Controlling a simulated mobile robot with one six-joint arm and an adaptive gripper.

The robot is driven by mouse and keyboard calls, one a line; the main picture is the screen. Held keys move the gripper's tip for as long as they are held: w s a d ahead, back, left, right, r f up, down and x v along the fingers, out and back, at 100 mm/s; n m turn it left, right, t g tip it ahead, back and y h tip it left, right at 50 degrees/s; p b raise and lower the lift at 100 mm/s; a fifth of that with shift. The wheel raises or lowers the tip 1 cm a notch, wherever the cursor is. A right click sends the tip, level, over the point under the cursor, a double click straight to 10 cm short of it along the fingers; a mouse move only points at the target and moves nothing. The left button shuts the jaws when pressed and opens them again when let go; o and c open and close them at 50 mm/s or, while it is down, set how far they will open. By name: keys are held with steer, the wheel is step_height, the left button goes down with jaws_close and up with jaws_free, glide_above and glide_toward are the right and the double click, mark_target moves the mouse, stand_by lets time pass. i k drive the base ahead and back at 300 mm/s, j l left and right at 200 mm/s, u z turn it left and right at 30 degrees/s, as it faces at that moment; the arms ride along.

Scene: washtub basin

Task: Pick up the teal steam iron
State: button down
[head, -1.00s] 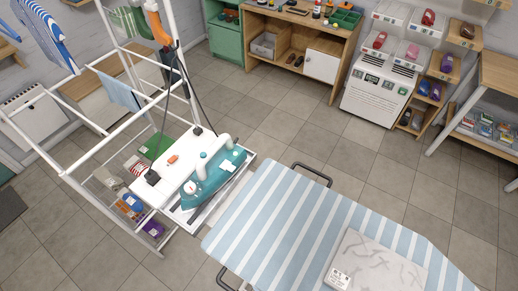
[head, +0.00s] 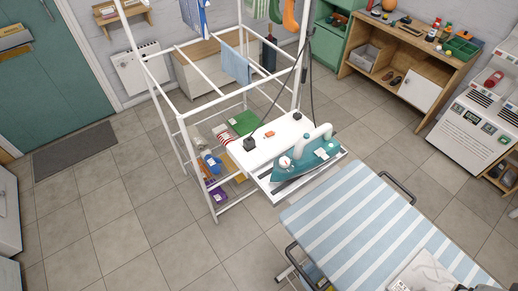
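The teal steam iron (head: 308,161) rests on a white shelf (head: 263,150) at the side of the white drying rack. It has a white handle on top, and its pointed tip faces lower left. A dark cord hangs down from the rack close behind it. My gripper does not show in the head view, and nothing is seen touching the iron.
A striped ironing board (head: 345,225) stands close to the right of the shelf, with a grey-white slab (head: 425,274) on it. The white drying rack (head: 186,150) holds hanging clothes. A wooden cabinet (head: 405,65) stands behind. Tiled floor is free at left and front.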

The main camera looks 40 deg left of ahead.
mark_target(303, 160)
steer(key=u, duration=1.35)
steer(key=k, duration=0.1)
steer(key=k+z, duration=0.3)
steer(key=z, duration=0.15)
steer(key=k+l+z, duration=0.15)
steer(key=z, duration=0.25)
steer(key=i+j+z, duration=0.1)
steer(key=j, duration=0.35)
steer(key=i+j+z, duration=0.1)
steer(key=j, duration=0.35)
steer(key=i+j+z, duration=0.1)
steer(key=i+j, duration=0.15)
steer(key=j, duration=0.2)
steer(key=i+j+z, duration=0.1)
steer(key=j, duration=0.35)
steer(key=i+j, duration=0.1)
steer(key=j, duration=0.25)
steer(key=i+j, duration=0.1)
steer(key=j, duration=0.3)
steer(key=i+j, duration=0.1)
steer(key=j, duration=0.25)
steer(key=i+j, duration=0.1)
steer(key=j, duration=0.3)
steer(key=i+j, duration=0.1)
steer(key=j, duration=0.25)
